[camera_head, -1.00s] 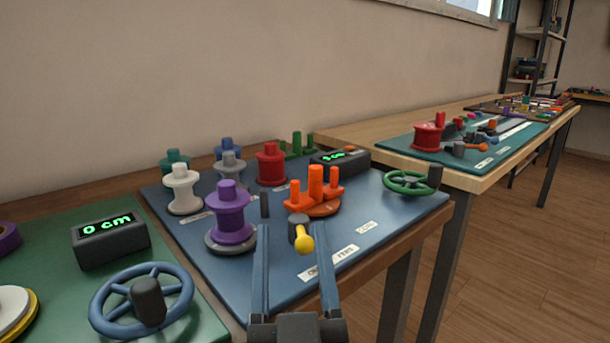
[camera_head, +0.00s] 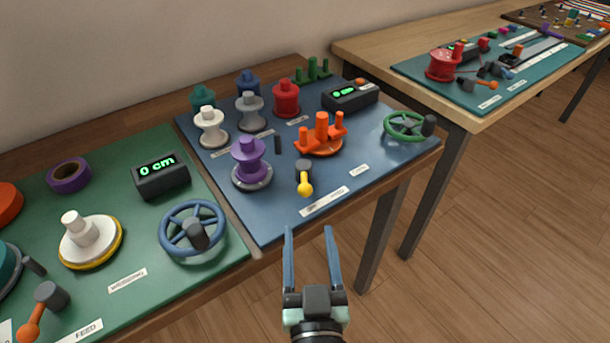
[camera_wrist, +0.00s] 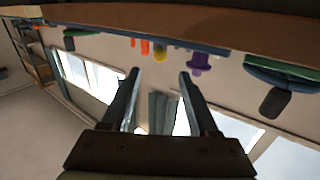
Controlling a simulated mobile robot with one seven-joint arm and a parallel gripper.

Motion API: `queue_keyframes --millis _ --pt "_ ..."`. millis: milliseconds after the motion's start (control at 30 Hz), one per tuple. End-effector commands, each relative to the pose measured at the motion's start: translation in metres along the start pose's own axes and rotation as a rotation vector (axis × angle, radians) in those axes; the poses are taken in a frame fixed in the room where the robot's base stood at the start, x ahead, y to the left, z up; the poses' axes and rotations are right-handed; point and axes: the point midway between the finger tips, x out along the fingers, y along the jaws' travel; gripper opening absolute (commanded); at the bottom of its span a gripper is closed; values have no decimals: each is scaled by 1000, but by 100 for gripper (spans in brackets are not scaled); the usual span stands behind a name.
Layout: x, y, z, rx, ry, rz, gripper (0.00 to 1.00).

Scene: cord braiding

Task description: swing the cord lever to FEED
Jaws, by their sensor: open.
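A lever with a dark grey hub and yellow knob (camera_head: 305,189) stands on the blue board (camera_head: 260,222), its arm pointing toward the front edge. White labels (camera_head: 324,201) lie in front of it; their print is too small to read surely. Another lever with an orange knob (camera_head: 29,331) is on the green board at lower left, beside a label reading FEED (camera_head: 80,332). My gripper (camera_head: 308,229) is open and empty, in front of the blue board's edge, apart from the yellow-knobbed lever. That yellow knob also shows in the wrist view (camera_wrist: 159,57), beyond the fingers (camera_wrist: 160,76).
On the blue board stand a purple spool (camera_head: 250,160), other spools, an orange pronged piece (camera_head: 321,135) and a green handwheel (camera_head: 408,126). The green board holds a blue handwheel (camera_head: 192,228) and a display reading 0 cm (camera_head: 161,175). Open floor lies right of my gripper.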

Motion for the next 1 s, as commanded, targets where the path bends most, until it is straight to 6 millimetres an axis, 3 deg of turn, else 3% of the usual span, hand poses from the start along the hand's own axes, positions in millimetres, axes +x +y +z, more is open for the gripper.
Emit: queue_keyframes --millis 600,800,1000 --pt "99 0 -1 -1 2 0 60" --pt "115 0 -1 1 1 0 60" --pt "118 0 -1 1 1 -1 60"
